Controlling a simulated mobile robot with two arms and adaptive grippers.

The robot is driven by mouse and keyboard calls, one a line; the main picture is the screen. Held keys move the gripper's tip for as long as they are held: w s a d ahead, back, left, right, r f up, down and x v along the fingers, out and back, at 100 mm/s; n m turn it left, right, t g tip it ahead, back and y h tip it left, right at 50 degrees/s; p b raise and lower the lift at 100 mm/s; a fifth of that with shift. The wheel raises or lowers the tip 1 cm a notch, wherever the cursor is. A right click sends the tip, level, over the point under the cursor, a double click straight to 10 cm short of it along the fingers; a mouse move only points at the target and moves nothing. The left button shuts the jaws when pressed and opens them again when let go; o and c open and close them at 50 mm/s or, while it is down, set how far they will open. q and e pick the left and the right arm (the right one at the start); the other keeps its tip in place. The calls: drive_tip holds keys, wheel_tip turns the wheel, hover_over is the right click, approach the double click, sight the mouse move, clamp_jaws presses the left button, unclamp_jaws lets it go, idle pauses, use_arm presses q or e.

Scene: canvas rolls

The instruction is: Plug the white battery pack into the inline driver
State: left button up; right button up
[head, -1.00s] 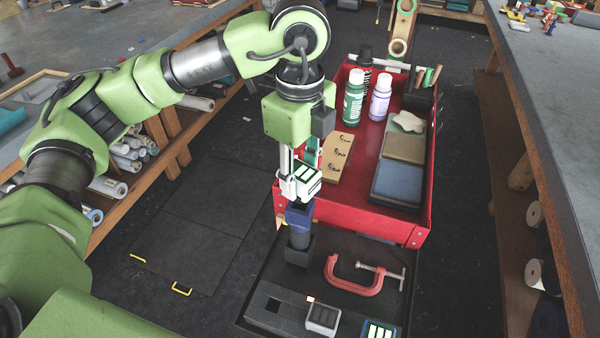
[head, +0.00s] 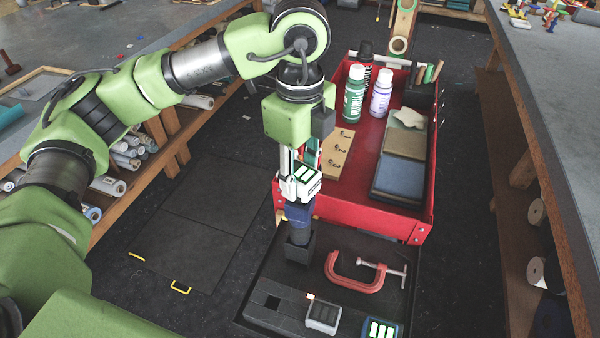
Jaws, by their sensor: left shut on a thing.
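My left gripper (head: 289,183) is shut on the white battery pack (head: 307,182), which has dark panels with pale bars. It holds the pack directly above the inline driver (head: 298,216), a blue and dark tool standing upright in a black holder (head: 299,249). The pack's lower edge overlaps the top of the driver in the head view; I cannot tell whether it is seated or only just above. The gripper partly hides the pack. My right gripper is not in view.
A black tray holds a red C-clamp (head: 365,272), a grey block with a lit light (head: 323,314) and a block with pale bars (head: 380,329). Behind it, a red cart (head: 425,215) carries bottles, a wooden board and stacked pads. Benches flank both sides.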

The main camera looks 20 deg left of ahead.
use_arm(q)
drive_tip(key=shift+f+b, duration=1.2)
drive_tip(key=shift+f, duration=0.2)
drive_tip(key=o, duration=1.2)
drive_tip(key=shift+r, duration=0.1)
